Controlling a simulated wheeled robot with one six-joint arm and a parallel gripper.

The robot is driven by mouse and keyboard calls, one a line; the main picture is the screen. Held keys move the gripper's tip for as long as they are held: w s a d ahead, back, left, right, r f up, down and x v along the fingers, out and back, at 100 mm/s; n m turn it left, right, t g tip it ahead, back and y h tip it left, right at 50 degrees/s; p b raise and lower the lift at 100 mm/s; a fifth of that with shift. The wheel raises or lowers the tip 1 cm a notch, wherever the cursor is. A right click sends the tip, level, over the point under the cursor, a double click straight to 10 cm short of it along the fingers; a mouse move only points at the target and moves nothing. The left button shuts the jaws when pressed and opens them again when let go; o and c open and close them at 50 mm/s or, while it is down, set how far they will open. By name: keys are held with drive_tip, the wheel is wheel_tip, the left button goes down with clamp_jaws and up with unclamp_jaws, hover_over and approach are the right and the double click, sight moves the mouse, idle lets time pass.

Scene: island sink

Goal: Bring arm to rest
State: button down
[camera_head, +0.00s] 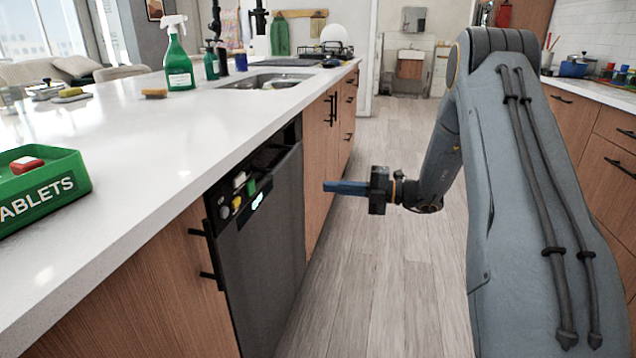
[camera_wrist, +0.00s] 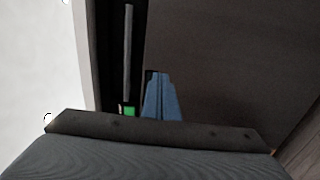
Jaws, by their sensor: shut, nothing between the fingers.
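My gripper (camera_head: 330,187) extends to the left from my arm, over the floor aisle in front of the island. Its blue fingers are shut together with nothing between them. In the wrist view the blue fingers (camera_wrist: 161,97) point toward the dark front of the dishwasher. The dishwasher (camera_head: 262,255) is black and set into the island; its door looks nearly upright, with a gap along the top. Several small items, white, yellow and green, show in that gap (camera_head: 238,192). My gripper is apart from the dishwasher, to its right in the head view.
The white island counter (camera_head: 130,150) holds a green TABLETS tray (camera_head: 55,200) with a red and white tablet, a green spray bottle (camera_head: 178,65) and a sink (camera_head: 272,82). Wooden cabinets (camera_head: 590,125) stand on the right. The wooden floor (camera_head: 385,270) between them is clear.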

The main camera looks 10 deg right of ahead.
drive_tip(key=s+a+r+n+g, duration=0.3)
drive_tip(key=s+a+n+g, duration=0.2)
drive_tip(key=s+a+n, duration=0.4)
drive_tip(key=s+a+r+n+g+h, duration=0.1)
drive_tip(key=s+a+n+g+h, duration=0.3)
drive_tip(key=s+n, duration=0.55)
drive_tip(key=s+a+r+n+g+h, duration=0.1)
drive_tip(key=s+a+n+g+h, duration=0.1)
drive_tip(key=s+a+n+h, duration=0.6)
drive_tip(key=s+d+n+t+h, duration=0.1)
drive_tip(key=s+d+n, duration=0.3)
drive_tip(key=s+n, duration=0.4)
drive_tip(key=s+d+n+t+h, duration=0.2)
drive_tip(key=s+d+n, duration=0.1)
drive_tip(key=s+n, duration=0.55)
drive_tip(key=w+d+r+m+p, duration=0.1)
drive_tip(key=d+r+p, duration=0.9)
drive_tip(key=p, duration=1)
drive_tip(key=shift+w+d+r+m+h, duration=0.2)
drive_tip(key=shift+w+r+m+h, duration=0.15)
drive_tip(key=shift+r, duration=0.6)
drive_tip(key=shift+a, duration=0.1)
